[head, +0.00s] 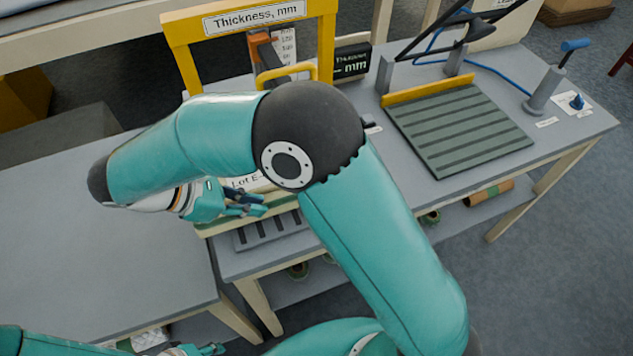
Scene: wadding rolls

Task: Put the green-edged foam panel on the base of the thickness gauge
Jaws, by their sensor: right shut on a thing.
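The thickness gauge (182,58) is a yellow frame with a "Thickness, mm" sign, at the back of the grey table. Its dark display (352,66) stands to its right. My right arm covers most of the gauge's base. My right gripper (256,204) is shut on the green-edged foam panel (215,229), a pale slab with a "Lot E" label, in front of the gauge. Much of the panel is hidden by my arm, and I cannot tell whether it touches anything below. My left gripper (205,350) is partly visible at the bottom edge; its jaws are unclear.
A ribbed green board (460,130) with a yellow edge lies on the table's right. A grey post with a blue handle (545,88) stands at the far right. A dark slotted plate (262,232) lies at the front edge. The left table (90,265) is largely bare.

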